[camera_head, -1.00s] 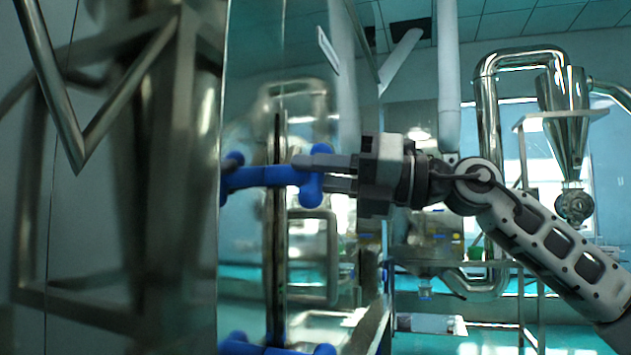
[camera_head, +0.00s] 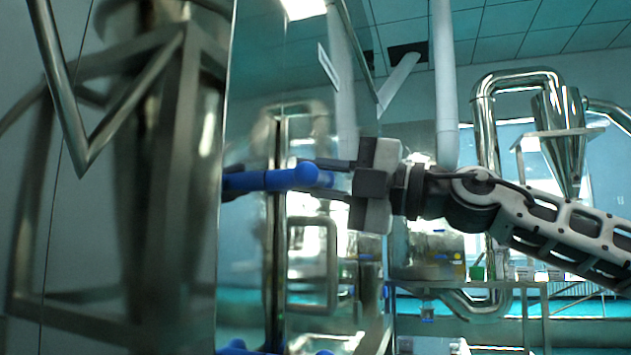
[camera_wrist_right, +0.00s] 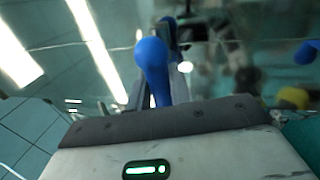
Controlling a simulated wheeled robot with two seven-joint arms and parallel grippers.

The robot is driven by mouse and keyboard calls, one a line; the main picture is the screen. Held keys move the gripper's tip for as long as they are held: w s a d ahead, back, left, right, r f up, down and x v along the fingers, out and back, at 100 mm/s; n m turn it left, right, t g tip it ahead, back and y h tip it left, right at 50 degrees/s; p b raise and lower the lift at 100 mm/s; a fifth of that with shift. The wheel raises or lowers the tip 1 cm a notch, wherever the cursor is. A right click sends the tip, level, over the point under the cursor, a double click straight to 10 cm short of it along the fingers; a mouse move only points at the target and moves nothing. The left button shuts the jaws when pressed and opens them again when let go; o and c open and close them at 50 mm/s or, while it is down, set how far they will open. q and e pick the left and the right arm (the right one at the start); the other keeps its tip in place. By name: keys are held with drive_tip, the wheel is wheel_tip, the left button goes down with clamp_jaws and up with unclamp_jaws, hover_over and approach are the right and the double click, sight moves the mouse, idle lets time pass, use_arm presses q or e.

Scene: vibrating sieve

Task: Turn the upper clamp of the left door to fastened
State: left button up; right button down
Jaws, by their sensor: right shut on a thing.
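The upper clamp (camera_head: 262,181) is a blue bar handle with a rounded end, at the edge of the shiny left door (camera_head: 120,240) in the head view. My right gripper (camera_head: 318,178) comes in from the right and is shut on the handle's right end. One finger shows above the blue end and one below it. In the right wrist view the blue handle (camera_wrist_right: 153,68) rises beyond the gripper body; the finger contact is hidden there. My left gripper is not in view.
Part of a lower blue clamp (camera_head: 240,348) shows at the bottom edge. The glossy door and panel carry reflections. Behind my right arm stand a metal frame table (camera_head: 480,285) and steel pipework with a cone hopper (camera_head: 560,130).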

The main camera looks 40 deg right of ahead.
drive_tip(key=shift+r+m, duration=0.1)
drive_tip(key=shift+m, duration=0.7)
drive_tip(key=c, duration=1.3)
unclamp_jaws()
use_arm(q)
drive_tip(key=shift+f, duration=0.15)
use_arm(e)
drive_tip(key=shift+s+d, duration=0.1)
drive_tip(key=shift+s+d+f+b, duration=0.1)
drive_tip(key=shift+s+f+b, duration=0.1)
drive_tip(key=shift+s+b, duration=0.15)
use_arm(q)
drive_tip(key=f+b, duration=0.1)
drive_tip(key=b, duration=0.2)
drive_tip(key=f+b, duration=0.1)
drive_tip(key=b, duration=0.2)
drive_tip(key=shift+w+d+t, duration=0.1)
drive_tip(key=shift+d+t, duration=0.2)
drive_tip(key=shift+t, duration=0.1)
use_arm(e)
drive_tip(key=v, duration=1.5)
